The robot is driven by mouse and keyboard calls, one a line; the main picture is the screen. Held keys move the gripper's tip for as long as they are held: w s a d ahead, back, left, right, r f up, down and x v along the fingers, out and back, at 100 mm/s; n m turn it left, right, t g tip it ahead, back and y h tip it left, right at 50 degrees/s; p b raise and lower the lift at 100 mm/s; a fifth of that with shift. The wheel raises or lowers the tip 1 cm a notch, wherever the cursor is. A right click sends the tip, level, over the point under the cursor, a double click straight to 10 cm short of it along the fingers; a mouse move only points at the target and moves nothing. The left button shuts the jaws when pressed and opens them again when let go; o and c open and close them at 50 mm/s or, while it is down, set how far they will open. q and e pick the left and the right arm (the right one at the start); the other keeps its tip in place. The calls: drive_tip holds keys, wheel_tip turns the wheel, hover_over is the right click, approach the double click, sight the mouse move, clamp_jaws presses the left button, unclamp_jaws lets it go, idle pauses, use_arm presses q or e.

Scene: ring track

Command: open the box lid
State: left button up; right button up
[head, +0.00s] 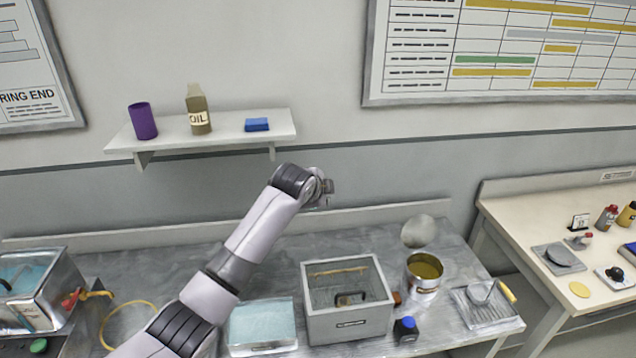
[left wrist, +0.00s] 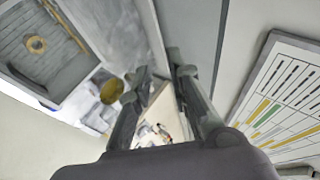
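A grey box (head: 348,328) with a label on its front stands on the metal bench, right of centre in the head view. A dark handle-like shape (head: 350,298) and a tan bar (head: 340,272) show within its top frame; I cannot tell whether a see-through lid covers it. The box (left wrist: 88,85) also shows at upper left in the left wrist view. My left gripper (head: 328,190) is up near the wall, behind and above the box, touching nothing. In the left wrist view its fingers (left wrist: 160,78) are apart and empty. My right gripper is out of view.
A tin (head: 424,284), a blue-black bottle (head: 405,330) and a tray (head: 485,305) stand right of the box. A wall shelf (head: 205,135) is at upper left. A second table (head: 545,210) is at right.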

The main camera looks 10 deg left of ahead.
use_arm(q)
drive_tip(key=r, duration=0.1)
drive_tip(key=s+r, duration=0.1)
drive_tip(key=a+r, duration=0.1)
drive_tip(key=shift+s+r, duration=0.15)
drive_tip(key=shift+r, duration=0.25)
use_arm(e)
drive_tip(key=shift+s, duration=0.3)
use_arm(q)
drive_tip(key=shift+a, duration=0.1)
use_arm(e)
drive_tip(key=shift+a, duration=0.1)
use_arm(q)
drive_tip(key=shift+s, duration=0.1)
drive_tip(key=v, duration=1.2)
